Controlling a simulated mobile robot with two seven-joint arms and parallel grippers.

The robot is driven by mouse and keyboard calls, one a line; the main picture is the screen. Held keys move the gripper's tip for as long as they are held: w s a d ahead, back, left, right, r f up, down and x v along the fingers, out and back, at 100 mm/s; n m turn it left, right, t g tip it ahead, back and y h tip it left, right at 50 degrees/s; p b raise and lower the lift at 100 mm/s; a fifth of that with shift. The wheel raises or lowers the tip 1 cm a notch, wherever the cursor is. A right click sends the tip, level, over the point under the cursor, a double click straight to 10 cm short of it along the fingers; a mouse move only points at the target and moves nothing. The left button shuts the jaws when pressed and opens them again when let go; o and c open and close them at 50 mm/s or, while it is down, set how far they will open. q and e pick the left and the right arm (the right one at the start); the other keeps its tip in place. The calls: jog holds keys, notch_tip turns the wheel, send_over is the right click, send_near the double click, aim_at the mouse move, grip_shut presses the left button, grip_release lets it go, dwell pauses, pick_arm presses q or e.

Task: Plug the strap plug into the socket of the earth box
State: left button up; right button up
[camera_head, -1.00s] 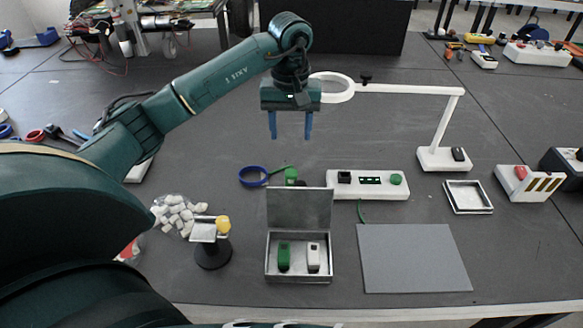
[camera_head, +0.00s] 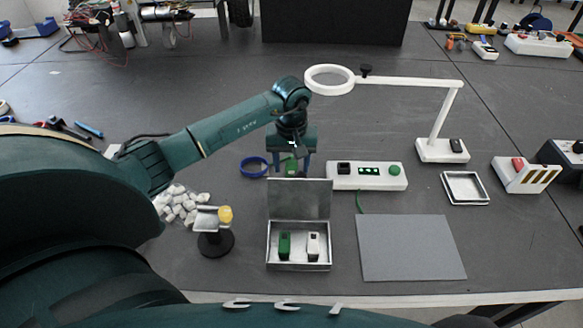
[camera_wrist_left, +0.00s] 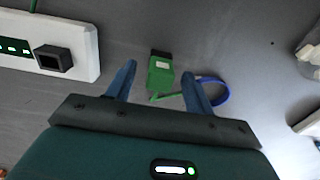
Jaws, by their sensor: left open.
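The strap plug (camera_head: 292,169) is a small green block with a dark end, lying on the table. It also shows in the left wrist view (camera_wrist_left: 160,74). Its green cord runs to a blue wrist band (camera_head: 254,167) beside it, also in the wrist view (camera_wrist_left: 222,92). My right gripper is not in view.
An open metal case (camera_head: 299,200) with its lid raised stands in front of the plug. A magnifier lamp (camera_head: 410,82) stands behind the earth box. A grey mat (camera_head: 412,248) lies at the front right, and a black stand (camera_head: 215,243) at the front left.

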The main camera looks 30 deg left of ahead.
aim_at(292, 163)
pick_arm(q)
jog(key=shift+c, duration=0.4)
jog(key=c, duration=1)
notch_tip(292, 163, up, 13)
jog(key=shift+p, duration=0.45)
jog(key=shift+f, duration=0.1)
jog(key=w+d+f+b, duration=0.2)
jog(key=w+d+b, duration=0.1)
jog(key=w+d, duration=0.4)
jog(key=shift+w+d+f, duration=0.2)
jog(key=shift+w+d, duration=0.15)
jog(key=shift+d, duration=1.45)
